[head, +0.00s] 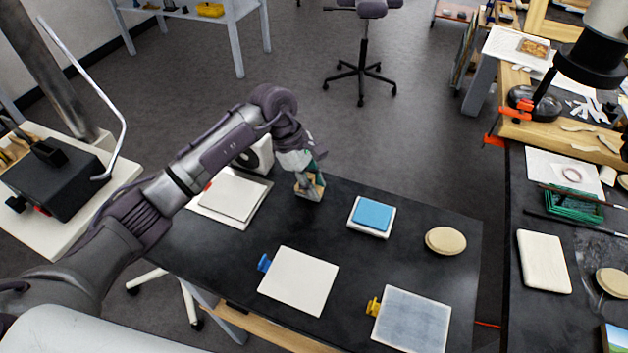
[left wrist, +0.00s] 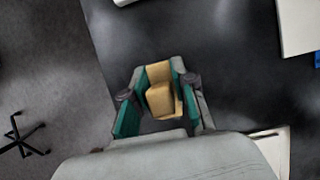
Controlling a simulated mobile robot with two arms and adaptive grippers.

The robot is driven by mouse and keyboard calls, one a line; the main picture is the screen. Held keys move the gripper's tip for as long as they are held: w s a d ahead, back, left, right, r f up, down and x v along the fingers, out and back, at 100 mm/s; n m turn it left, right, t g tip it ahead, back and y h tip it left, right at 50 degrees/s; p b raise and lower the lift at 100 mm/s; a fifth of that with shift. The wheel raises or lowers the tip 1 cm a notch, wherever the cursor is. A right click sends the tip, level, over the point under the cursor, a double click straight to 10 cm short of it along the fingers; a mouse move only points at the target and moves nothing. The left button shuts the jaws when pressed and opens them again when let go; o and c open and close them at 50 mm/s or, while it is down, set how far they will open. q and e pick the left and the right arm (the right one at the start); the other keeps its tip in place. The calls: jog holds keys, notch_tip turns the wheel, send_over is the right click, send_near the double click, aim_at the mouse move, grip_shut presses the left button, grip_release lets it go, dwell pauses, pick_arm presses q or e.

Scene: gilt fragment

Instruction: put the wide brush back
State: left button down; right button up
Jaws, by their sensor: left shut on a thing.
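My left gripper (head: 308,177) is over the back edge of the black table, pointing down. Its teal fingers are shut on a tan, wood-coloured thing (head: 312,192), which looks like the wide brush. In the left wrist view the brush (left wrist: 160,100) sits between the two fingers of the gripper (left wrist: 156,88). Its lower end is hidden, so I cannot tell whether it touches the table. My right gripper is not in view.
On the black table (head: 228,258) are a blue pad (head: 372,214) on a white block, an oval tan disc (head: 445,241), a white board (head: 298,281) with a blue clip, and a grey board (head: 412,322) with a yellow clip. White sheets (head: 230,195) lie left of the gripper. The table's middle is clear.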

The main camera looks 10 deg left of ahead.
pick_arm(q)
jog(key=shift+f, duration=0.15)
jog(key=c, duration=0.9)
grip_release()
jog(key=shift+c, duration=0.2)
jog(key=shift+r, duration=0.35)
jog(key=b+v, duration=0.3)
jog(key=v, duration=0.8)
jog(key=shift+r, duration=0.35)
jog(key=shift+w+a, duration=0.1)
